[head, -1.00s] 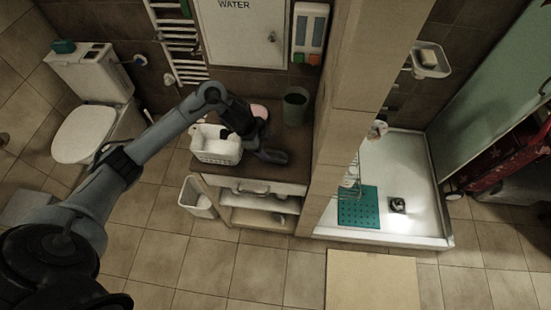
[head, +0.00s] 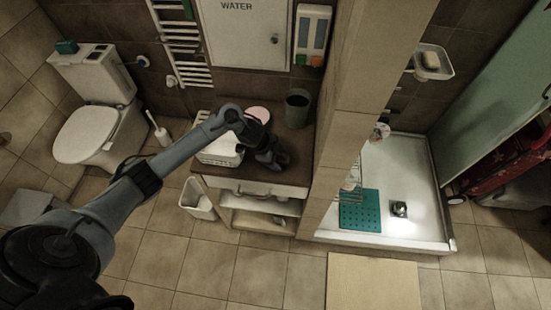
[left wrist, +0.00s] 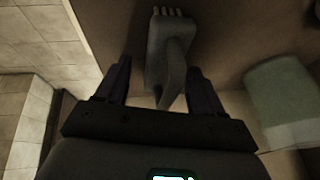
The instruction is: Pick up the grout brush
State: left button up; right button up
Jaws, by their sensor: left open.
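The grout brush (left wrist: 168,50) is a grey tool with pale bristles at its top end, lying on the brown counter in the left wrist view. My left gripper (left wrist: 158,68) is open, with one finger on each side of the brush's handle. A gap shows between the handle and each finger. In the head view my left gripper (head: 272,160) is low over the counter's front right part, and it hides the brush, which I cannot make out there. My right gripper is in neither view.
A white basket (head: 218,152) stands left of my gripper on the counter (head: 296,150). A grey-green cup (head: 297,108) stands behind; it shows at right in the left wrist view (left wrist: 280,92). A pink round item (head: 258,114) lies behind my wrist. A tiled partition (head: 345,150) rises right.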

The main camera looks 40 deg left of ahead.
pick_arm(q)
jog(key=shift+c, duration=0.3)
jog(key=c, duration=1.1)
jog(key=shift+r, duration=0.2)
jog(key=shift+r, duration=0.6)
notch_tip(320, 180, up, 2)
jog(key=shift+r, duration=0.25)
jog(key=s+d+r+p, duration=0.2)
jog(key=s+d+r, duration=0.5)
jog(key=d, duration=0.2)
jog(key=shift+d, duration=0.15)
